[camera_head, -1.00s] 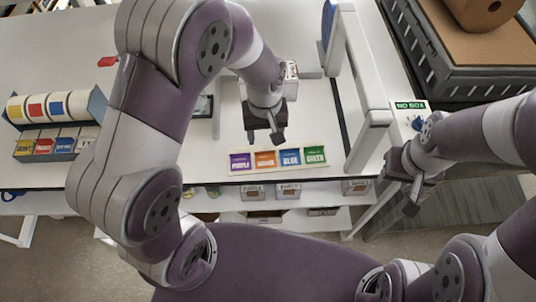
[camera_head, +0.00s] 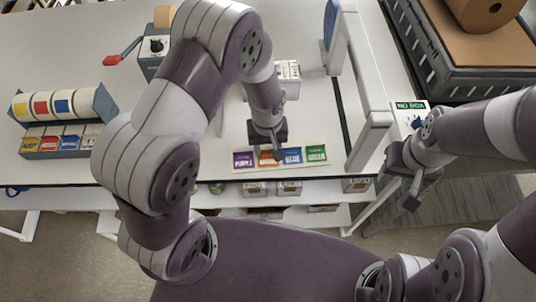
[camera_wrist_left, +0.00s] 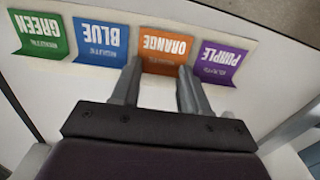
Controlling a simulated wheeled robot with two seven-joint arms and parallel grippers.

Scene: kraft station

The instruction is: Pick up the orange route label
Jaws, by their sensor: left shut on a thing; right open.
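The orange route label (camera_wrist_left: 165,52) lies in a row on a pale strip (camera_head: 236,167) near the table's front edge, between the purple label (camera_head: 244,159) and the blue label (camera_head: 293,156). A green label (camera_head: 316,153) is at the right end. My left gripper (camera_head: 273,155) is down at the orange label (camera_head: 266,157) and partly covers it in the head view. In the left wrist view its two fingers (camera_wrist_left: 157,72) are at the label's near edge, shut on it. My right gripper (camera_head: 408,190) is open and empty, right of the table's front corner.
A white frame (camera_head: 362,90) stands on the table to the right. A label dispenser (camera_head: 60,120) with several coloured rolls stands at the left. A tape dispenser (camera_head: 153,45) is at the back. A dark tray with brown board (camera_head: 480,45) is at the far right.

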